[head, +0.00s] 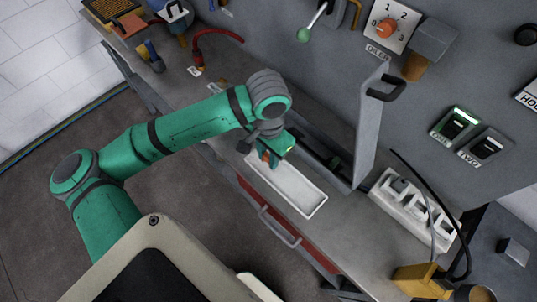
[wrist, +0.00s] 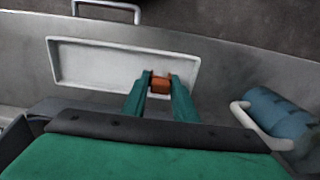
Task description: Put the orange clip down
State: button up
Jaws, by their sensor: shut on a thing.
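The orange clip (wrist: 160,85) is between the two green fingers of my gripper (wrist: 160,80) in the wrist view. My gripper is shut on it, above the right part of a shallow white tray (wrist: 95,67). In the head view the clip (head: 265,157) shows as a small orange patch at my gripper (head: 264,160), over the upper left end of the tray (head: 300,192). Whether the clip touches the tray floor I cannot tell. The fingers hide part of the clip.
An open grey panel door (head: 370,125) stands right of the tray. A white socket strip (head: 412,205) lies further right on the bench. A red hose (head: 215,36) is at the back left. A drawer handle (head: 280,228) juts from the bench front. The rest of the tray looks empty.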

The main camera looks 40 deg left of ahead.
jog(key=shift+f, duration=0.45)
jog(key=shift+w+d, duration=0.15)
jog(key=shift+d, duration=0.15)
jog(key=shift+f, duration=0.15)
jog(key=o, duration=1)
jog(key=shift+a, duration=0.15)
notch_tip(320, 180, up, 12)
jog(key=shift+r, duration=0.15)
